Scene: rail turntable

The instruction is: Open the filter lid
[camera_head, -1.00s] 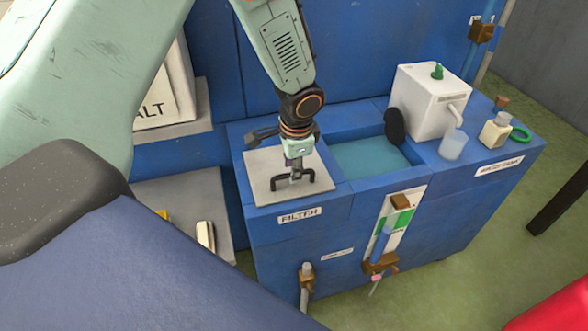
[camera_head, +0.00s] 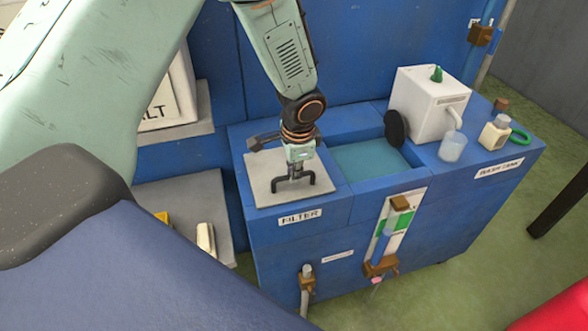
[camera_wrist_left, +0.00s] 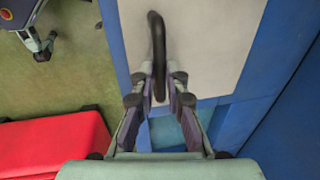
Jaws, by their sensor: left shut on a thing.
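The filter lid (camera_head: 262,178) is a flat pale grey plate on top of the blue cabinet, behind the FILTER label (camera_head: 300,217). It lies flat and looks closed. A dark bar handle (camera_head: 309,184) stands on it. My left gripper (camera_head: 295,172) comes down from above and is shut on the handle. In the left wrist view the gripper's two fingers (camera_wrist_left: 160,88) sit on either side of the black handle (camera_wrist_left: 157,40), over the pale lid (camera_wrist_left: 205,40). My right gripper is not in view.
Right of the lid is an open basin of blue-green water (camera_head: 368,160). Beyond it stand a white box (camera_head: 428,103), a clear cup (camera_head: 452,147), a small bottle (camera_head: 494,133) and a green ring (camera_head: 520,137). A dark latch-like piece (camera_head: 265,141) is at the lid's back edge.

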